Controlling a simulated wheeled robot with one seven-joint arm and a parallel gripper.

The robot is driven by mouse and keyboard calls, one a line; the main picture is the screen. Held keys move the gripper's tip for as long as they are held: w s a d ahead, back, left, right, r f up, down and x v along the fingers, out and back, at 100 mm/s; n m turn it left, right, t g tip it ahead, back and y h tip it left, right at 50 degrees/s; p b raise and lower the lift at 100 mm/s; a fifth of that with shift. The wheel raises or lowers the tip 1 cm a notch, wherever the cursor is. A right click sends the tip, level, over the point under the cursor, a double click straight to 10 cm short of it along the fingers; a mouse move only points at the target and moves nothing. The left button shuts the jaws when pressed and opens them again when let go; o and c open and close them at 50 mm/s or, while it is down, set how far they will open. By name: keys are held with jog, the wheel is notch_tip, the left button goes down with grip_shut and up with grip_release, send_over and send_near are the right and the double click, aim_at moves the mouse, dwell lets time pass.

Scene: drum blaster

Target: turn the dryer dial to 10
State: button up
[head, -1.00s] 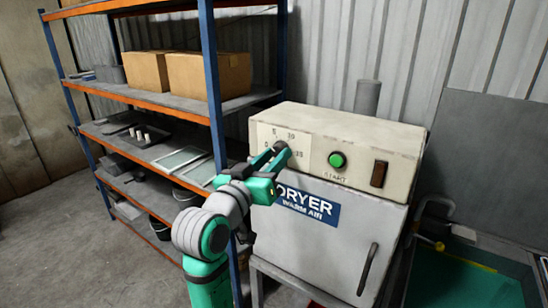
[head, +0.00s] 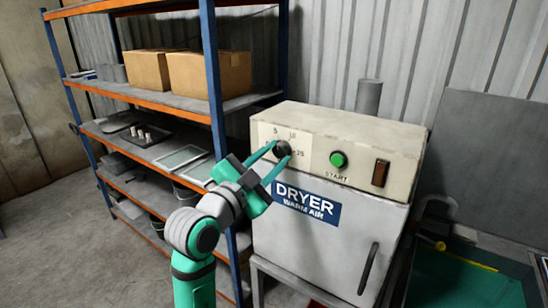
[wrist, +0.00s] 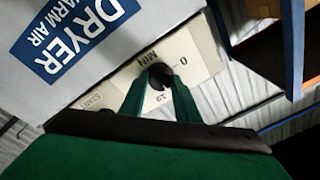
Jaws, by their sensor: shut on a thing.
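The dryer (head: 330,215) is a cream and grey box with a blue "DRYER WARM AIR" label. Its round black dial (head: 283,148) sits on a pale scale plate at the upper left of the front. My gripper (head: 280,151) has its two green fingers on opposite sides of the dial, shut on it. In the wrist view the dial (wrist: 160,75) sits between the fingertips (wrist: 158,82). I cannot make out where the dial points.
A green start button (head: 338,159) and a dark switch (head: 380,173) are right of the dial. A blue and orange shelf rack (head: 215,95) with cardboard boxes (head: 210,72) stands close on the left. A green-floored tub (head: 465,280) is at the right.

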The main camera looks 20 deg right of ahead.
jog(key=m, duration=0.3)
jog(key=m+g, duration=0.1)
jog(key=m, duration=0.3)
jog(key=shift+w+a+h, duration=0.1)
jog(key=shift+h, duration=0.2)
jog(key=shift+m, duration=0.3)
jog(key=o, duration=1)
jog(key=shift+o, duration=0.2)
jog(key=v, duration=1.1)
